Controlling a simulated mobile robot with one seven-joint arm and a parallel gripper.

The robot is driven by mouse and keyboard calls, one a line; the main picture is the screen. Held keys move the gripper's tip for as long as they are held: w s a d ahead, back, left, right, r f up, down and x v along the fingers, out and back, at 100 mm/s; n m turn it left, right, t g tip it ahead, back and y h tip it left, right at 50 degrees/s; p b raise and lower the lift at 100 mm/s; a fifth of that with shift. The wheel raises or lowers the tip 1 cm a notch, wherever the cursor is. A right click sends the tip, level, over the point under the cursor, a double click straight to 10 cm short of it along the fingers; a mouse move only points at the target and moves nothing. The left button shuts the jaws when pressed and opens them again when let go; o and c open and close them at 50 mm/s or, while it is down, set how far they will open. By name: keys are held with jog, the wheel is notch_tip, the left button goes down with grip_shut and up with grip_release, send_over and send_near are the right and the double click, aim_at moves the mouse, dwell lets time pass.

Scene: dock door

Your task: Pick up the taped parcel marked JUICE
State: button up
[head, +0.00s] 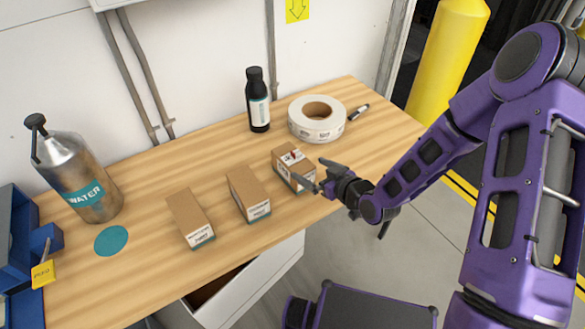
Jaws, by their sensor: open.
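Three small brown parcels stand in a row on the wooden table (150,270): a left one (188,215), a middle one (246,192) and a right one (288,160). Each has a pale label low on its front face, with print too small to read surely, so I cannot tell which is marked JUICE.
A black bottle (258,100), a white label roll (317,118) and a marker (358,112) stand behind. A metal WATER flask (80,180), a teal disc (111,241) and blue bins (18,245) are at left. A yellow post (445,60) stands beyond the table.

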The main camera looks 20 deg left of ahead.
aim_at(298, 162)
jog(key=x, duration=0.9)
jog(key=shift+a+f, duration=0.1)
jog(key=shift+a, duration=0.05)
jog(key=shift+c, duration=0.2)
jog(key=shift+w, duration=0.1)
jog(key=c, duration=1.5)
